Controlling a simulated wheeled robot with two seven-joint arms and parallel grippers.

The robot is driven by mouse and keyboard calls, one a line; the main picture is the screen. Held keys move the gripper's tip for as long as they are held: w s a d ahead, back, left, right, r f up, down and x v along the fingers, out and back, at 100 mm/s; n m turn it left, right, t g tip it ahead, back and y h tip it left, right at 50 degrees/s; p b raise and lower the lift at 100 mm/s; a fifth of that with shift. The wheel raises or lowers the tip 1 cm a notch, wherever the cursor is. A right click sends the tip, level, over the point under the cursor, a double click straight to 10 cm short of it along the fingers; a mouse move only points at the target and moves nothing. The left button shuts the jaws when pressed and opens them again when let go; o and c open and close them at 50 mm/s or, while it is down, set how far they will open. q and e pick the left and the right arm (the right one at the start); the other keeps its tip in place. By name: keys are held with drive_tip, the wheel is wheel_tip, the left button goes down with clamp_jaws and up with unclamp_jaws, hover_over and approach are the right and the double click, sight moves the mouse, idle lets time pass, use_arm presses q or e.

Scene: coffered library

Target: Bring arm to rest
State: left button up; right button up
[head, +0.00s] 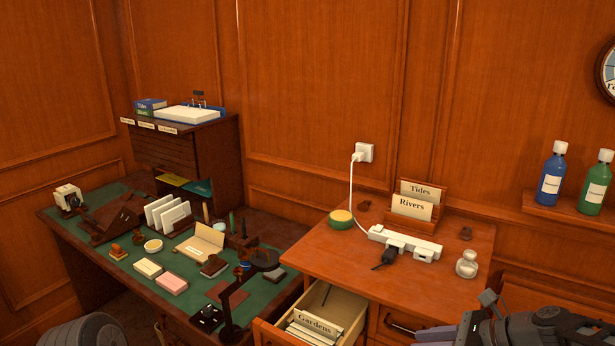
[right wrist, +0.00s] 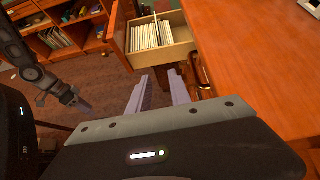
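My right gripper (head: 463,316) is at the lower right of the head view, in front of the right-hand desk (head: 345,248). In the right wrist view its two pale fingers (right wrist: 160,88) stand apart with nothing between them. An arm at the left of the right wrist view appears to be my left one, with its gripper (right wrist: 76,102) hanging over the floor; whether it is open or shut is too small to tell. The head view does not show the left gripper, only a grey rounded part of mine at the lower left.
An open drawer (head: 345,306) with file cards juts from the right-hand desk; it also shows ahead of the right fingers in the wrist view (right wrist: 181,30). A power strip (head: 404,241) and card holder (head: 414,208) stand on top. A crowded green-topped desk (head: 133,286) is at left.

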drive_tip(key=s+a+f+n+g+h, duration=0.15)
drive_tip(key=s+a+f+n, duration=0.3)
drive_tip(key=a+f, duration=0.45)
drive_tip(key=s+a+f+n+g, duration=0.2)
drive_tip(key=s+a+f+n, duration=0.4)
drive_tip(key=f, duration=0.6)
drive_tip(key=s+a+f+n+g+h, duration=0.2)
drive_tip(key=s+f+n+h, duration=0.1)
drive_tip(key=s+f+n, duration=0.8)
drive_tip(key=s, duration=0.3)
drive_tip(key=shift+s+a+f+n+h, duration=0.15)
drive_tip(key=shift+s+a+n+h, duration=0.05)
drive_tip(key=shift+a+n+h, duration=0.15)
